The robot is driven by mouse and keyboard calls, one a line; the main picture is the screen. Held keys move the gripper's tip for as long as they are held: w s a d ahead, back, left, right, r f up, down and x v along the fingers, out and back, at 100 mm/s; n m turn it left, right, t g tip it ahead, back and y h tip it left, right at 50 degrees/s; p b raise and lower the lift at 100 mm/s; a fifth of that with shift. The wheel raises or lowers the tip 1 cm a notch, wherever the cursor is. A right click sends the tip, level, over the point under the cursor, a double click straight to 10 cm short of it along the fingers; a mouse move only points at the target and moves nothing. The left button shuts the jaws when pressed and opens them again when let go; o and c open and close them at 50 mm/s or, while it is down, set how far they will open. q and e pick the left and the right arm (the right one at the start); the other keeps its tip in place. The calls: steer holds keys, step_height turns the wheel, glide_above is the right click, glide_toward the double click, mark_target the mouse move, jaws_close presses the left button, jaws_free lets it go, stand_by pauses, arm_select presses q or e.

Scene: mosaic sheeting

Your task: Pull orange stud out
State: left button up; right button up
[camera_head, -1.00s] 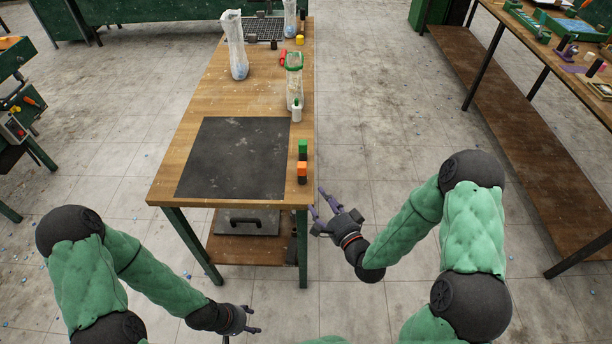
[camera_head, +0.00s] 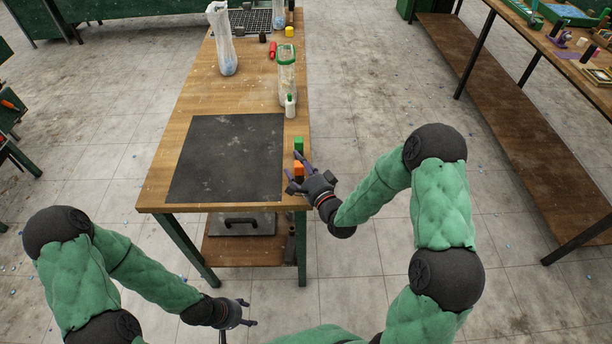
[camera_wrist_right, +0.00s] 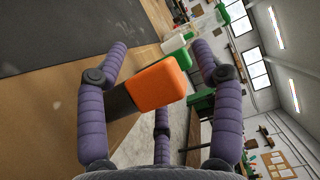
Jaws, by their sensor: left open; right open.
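The orange stud (camera_head: 298,168) is a rounded orange block on a dark base, near the right edge of the wooden table. A green block (camera_head: 298,143) stands just behind it. My right gripper (camera_head: 293,166) is open at the orange stud, with its purple fingers reaching over the table edge. In the right wrist view the orange stud (camera_wrist_right: 156,84) lies between the spread fingers, with its dark base (camera_wrist_right: 118,104) toward the left. I see no clear grip on it. My left gripper (camera_head: 248,312) is open and empty, low in front of the table.
A black mat (camera_head: 228,158) covers the near part of the wooden table (camera_head: 180,130). A white bottle (camera_head: 290,106), a green-lidded jar (camera_head: 286,75) and a clear bag (camera_head: 222,40) stand farther back. Open floor lies to the right of the table.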

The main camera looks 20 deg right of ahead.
steer(key=shift+w+a, duration=0.2)
steer(key=shift+w, duration=0.5)
steer(key=shift+c, duration=0.3)
steer(key=c, duration=1.2)
